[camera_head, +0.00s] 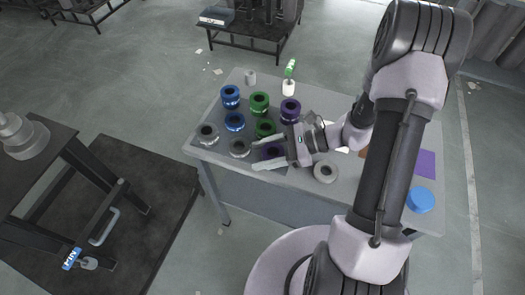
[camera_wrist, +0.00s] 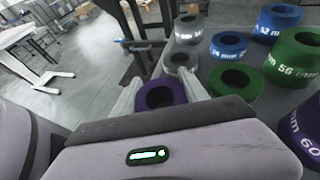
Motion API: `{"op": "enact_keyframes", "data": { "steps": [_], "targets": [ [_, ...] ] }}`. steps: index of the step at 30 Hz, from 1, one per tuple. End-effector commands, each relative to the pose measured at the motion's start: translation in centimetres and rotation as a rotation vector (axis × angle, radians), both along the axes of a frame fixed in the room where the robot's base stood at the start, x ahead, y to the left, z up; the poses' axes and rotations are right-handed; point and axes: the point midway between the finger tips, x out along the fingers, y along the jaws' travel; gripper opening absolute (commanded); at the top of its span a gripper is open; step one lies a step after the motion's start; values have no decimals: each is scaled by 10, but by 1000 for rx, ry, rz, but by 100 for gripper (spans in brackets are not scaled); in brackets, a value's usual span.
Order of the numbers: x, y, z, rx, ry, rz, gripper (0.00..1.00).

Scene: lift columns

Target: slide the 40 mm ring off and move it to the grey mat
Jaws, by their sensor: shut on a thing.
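My gripper (camera_head: 272,164) is shut on a purple ring (camera_wrist: 160,97), one finger on each side of it. The purple ring (camera_head: 272,152) is at the front of the ring group on the table, partly hidden by the fingers. No 40 mm label is readable, and the held ring's size cannot be read. Two grey rings stand left of it, one near (camera_head: 240,148) and one farther left (camera_head: 207,134). Another grey ring (camera_head: 326,171) stands alone right of my gripper. I cannot clearly make out a grey mat.
Blue (camera_head: 230,97), green (camera_head: 259,103) and purple (camera_head: 290,110) rings stand behind my gripper. A green ring (camera_wrist: 235,82) is close beside the right finger. A purple mat (camera_head: 425,164) and a blue disc (camera_head: 420,199) lie at the table's right. A white cylinder (camera_head: 289,88) stands at the back.

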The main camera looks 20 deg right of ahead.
Motion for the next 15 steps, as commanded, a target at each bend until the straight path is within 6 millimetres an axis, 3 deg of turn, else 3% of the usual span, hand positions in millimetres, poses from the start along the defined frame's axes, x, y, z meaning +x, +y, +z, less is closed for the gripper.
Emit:
{"op": "enact_keyframes", "data": {
  "steps": [7, 8, 11, 15],
  "targets": [
    [0, 0, -1, 0, -1, -1, 0],
    [0, 0, -1, 0, -1, -1, 56],
    [0, 0, -1, 0, -1, -1, 75],
    [0, 0, -1, 0, -1, -1, 77]
  ]
}}
